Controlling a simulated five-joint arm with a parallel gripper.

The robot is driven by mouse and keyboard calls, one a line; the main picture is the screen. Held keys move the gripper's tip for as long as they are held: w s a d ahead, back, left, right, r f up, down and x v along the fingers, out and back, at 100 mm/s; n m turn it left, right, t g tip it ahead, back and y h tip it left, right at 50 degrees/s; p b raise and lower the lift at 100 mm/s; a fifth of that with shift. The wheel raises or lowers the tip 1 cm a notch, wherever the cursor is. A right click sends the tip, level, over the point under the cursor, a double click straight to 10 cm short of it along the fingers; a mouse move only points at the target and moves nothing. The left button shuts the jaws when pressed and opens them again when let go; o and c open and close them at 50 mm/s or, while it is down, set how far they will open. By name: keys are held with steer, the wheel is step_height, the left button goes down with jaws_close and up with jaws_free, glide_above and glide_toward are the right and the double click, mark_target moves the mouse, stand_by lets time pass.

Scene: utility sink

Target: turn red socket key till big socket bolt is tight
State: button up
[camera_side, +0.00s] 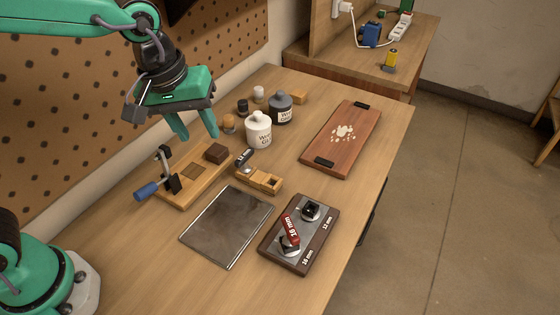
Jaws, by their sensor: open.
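The red socket key (290,232), marked 16 mm, is on the near position of a dark-framed bolt board (274,249). That position is labelled 16 mm, and a pale round part (287,250) shows around the key's foot. The big socket bolt itself is hidden by the key, so I cannot tell how far it is screwed in. A smaller black bolt head or fitting (310,209) is at the far position, labelled 12 mm. My gripper (194,134) is open and empty, high over the bench to the upper left of the board, well apart from the key.
A wooden holder (266,182) carries a dark key (244,157). A grey metal sheet (227,227) lies left of the board. A clamp fixture (190,187) with a blue handle, bottles (258,132) and a wooden tray (355,139) stand around. Bare bench lies right of the holder.

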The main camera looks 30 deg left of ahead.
steer(key=w+d+f+n+g, duration=0.15)
steer(key=d+f, duration=0.25)
steer(key=d, duration=0.5)
steer(key=n+y, duration=0.1)
steer(key=n, duration=0.2)
glide_above(290, 226)
steer(key=shift+g, duration=0.45)
step_height(290, 226, down, 6)
steer(key=shift+d+f, duration=0.1)
steer(key=shift+f, duration=0.15)
steer(key=shift+f, duration=3.9)
